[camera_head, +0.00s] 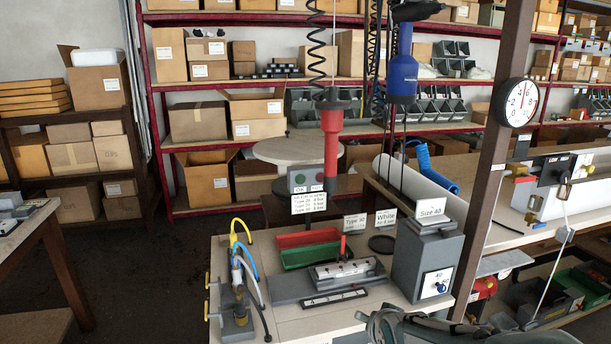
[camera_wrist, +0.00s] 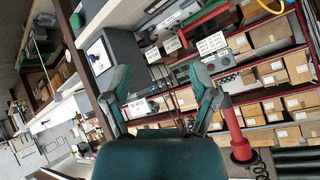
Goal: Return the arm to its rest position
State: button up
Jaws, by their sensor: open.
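My gripper (camera_wrist: 158,74) shows in the wrist view with its two teal fingers spread wide apart. Nothing sits between the fingers; shelves and the workbench show behind the gap. In the head view, a grey-green part of my arm (camera_head: 425,331) shows at the bottom edge, in front of the bench's right front corner. The fingertips cannot be made out there. The wrist view is strongly tilted.
The workbench (camera_head: 313,325) carries a grey box (camera_head: 428,262), red and green trays (camera_head: 309,250), a grey fixture (camera_head: 338,277) and a clamp device (camera_head: 238,300). A red hanging tool (camera_head: 331,140) and a brown post (camera_head: 494,150) stand close. Open floor lies left.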

jog(key=s+r+n+g, duration=0.2)
jog(key=s+r, duration=0.1)
jog(key=s, duration=0.8)
jog(key=s+d+r+n+g, duration=0.1)
jog(key=s+r+n+g, duration=0.1)
jog(key=s, duration=0.8)
notch_tip(320, 180, up, 2)
jog(key=shift+s+d+r+n, duration=0.1)
jog(key=shift+s+d+n, duration=0.2)
jog(key=shift+s+n, duration=0.15)
